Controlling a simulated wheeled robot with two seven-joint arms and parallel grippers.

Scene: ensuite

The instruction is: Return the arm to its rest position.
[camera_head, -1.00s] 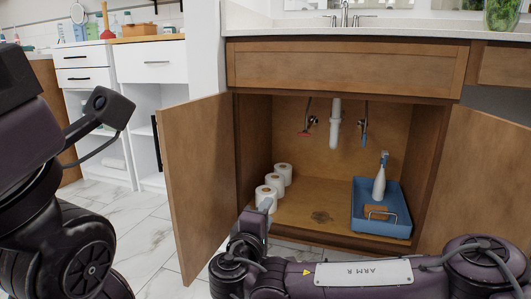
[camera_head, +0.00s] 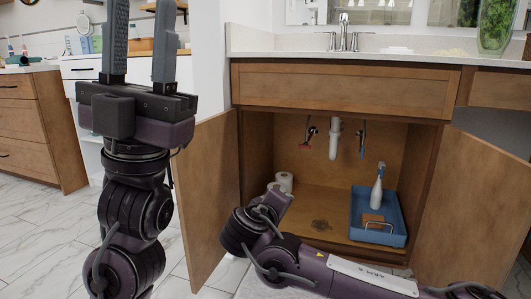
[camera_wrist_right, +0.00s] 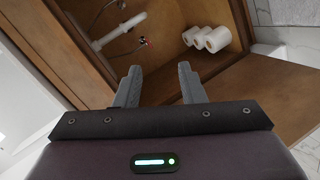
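My left gripper (camera_head: 141,45) is raised at the left of the head view, its two fingers pointing up and apart with nothing between them. My right arm reaches in from the lower right of the head view, in front of the open cabinet (camera_head: 335,75). The right gripper (camera_wrist_right: 158,75) shows in the right wrist view with its two fingers apart and nothing between them. It faces the cabinet's inside near its left side. In the head view the right gripper's fingers are hard to make out.
White paper rolls (camera_head: 283,181) stand in the cabinet at left, partly hidden by my right arm. A blue tray (camera_head: 378,234) with a spray bottle (camera_head: 377,192) is at right. Open doors (camera_head: 205,200) flank the cabinet. A drainpipe (camera_head: 334,140) hangs inside. The sink counter (camera_head: 400,47) is above.

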